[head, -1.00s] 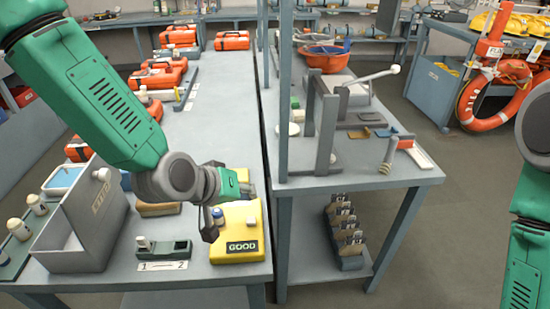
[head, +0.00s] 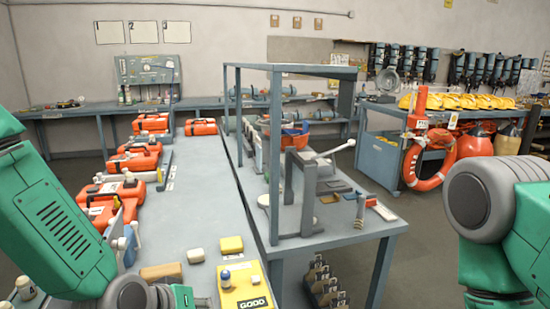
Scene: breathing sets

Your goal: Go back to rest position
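My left arm (head: 60,215) comes in at the lower left, over the near end of the grey workbench (head: 205,215). Its gripper (head: 200,303) is at the bottom edge beside the yellow GOOD tray (head: 258,299), mostly cut off, so its fingers cannot be read.
Orange cases (head: 112,200) line the bench's left side. A grey frame (head: 273,150) rises along the second bench. Open floor lies to the right.

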